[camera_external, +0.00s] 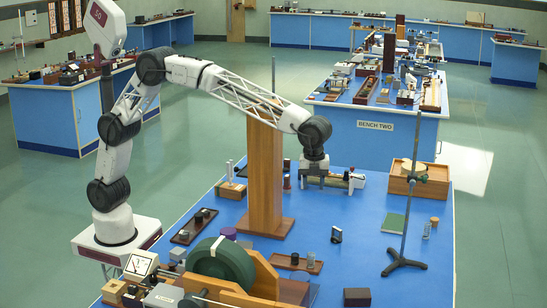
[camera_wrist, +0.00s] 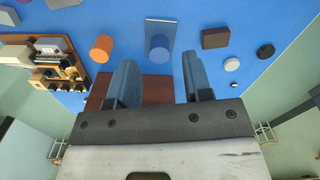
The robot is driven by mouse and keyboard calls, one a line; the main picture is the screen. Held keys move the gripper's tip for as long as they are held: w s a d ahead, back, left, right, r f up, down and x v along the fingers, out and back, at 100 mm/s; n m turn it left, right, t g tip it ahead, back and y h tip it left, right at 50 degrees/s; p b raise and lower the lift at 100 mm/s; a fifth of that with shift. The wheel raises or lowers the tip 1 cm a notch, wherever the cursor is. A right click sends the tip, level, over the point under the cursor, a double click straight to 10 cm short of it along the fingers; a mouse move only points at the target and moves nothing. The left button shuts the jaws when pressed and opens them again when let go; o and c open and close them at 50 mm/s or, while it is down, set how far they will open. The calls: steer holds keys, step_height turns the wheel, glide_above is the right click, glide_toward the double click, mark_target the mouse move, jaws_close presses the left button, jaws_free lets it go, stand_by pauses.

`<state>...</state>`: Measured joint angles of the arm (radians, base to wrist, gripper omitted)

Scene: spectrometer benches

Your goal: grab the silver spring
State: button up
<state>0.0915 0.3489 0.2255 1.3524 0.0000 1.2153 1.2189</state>
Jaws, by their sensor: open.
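I cannot pick out the silver spring for certain. A small silvery upright piece (camera_external: 427,230) stands at the right of the blue bench in the external view, too small to tell whether it is coiled. My gripper (camera_external: 313,184) hangs pointing down over the far part of this bench, right of the wooden column. In the wrist view my gripper (camera_wrist: 158,62) is open, with its two blue-grey fingers apart and nothing held between them. A reddish-brown board (camera_wrist: 153,88) lies beneath the fingers, partly hidden by them.
The tall wooden column (camera_external: 265,170) stands close left of my gripper. The wrist view shows an orange cylinder (camera_wrist: 101,48), a dark block (camera_wrist: 215,38) and a brass-fitted instrument (camera_wrist: 45,60).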

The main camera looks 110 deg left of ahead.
glide_above(311, 253)
steer(key=f, duration=1.5)
steer(key=d+f, duration=0.1)
steer(key=f, duration=0.7)
steer(key=shift+f, duration=0.15)
steer(key=shift+a+f, duration=0.1)
steer(key=shift+f, duration=1.1)
steer(key=shift+f, duration=0.1)
steer(key=f, duration=0.3)
steer(key=shift+w+a+f, duration=0.1)
steer(key=shift+a, duration=0.2)
steer(key=shift+f, duration=0.85)
